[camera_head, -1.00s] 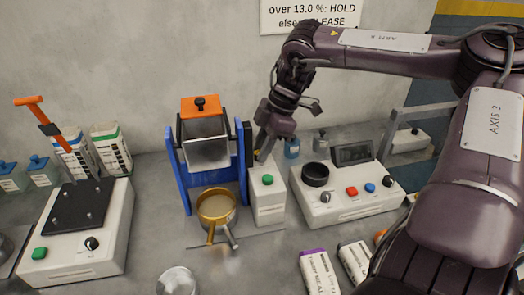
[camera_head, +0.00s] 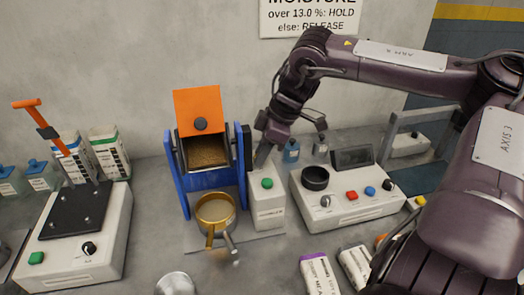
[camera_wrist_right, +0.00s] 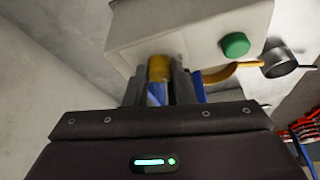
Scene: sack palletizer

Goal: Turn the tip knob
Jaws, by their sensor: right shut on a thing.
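The tip knob (camera_wrist_right: 159,69) looks like a yellow-brass piece against the white box, between my right fingers in the right wrist view. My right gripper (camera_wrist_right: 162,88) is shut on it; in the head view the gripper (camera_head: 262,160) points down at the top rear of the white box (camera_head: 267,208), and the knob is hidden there. Beside the box, a blue stand (camera_head: 184,195) carries a hopper (camera_head: 181,162) with an orange lid (camera_head: 197,108). The lid stands raised and grain (camera_head: 205,152) shows inside. My left gripper is not in view.
A brass pan (camera_head: 214,226) sits below the hopper. A meter with a black cup (camera_head: 315,178) and buttons stands right of the box. A white scale-like unit (camera_head: 110,240) stands at left. Printed bags (camera_head: 320,272) lie in front.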

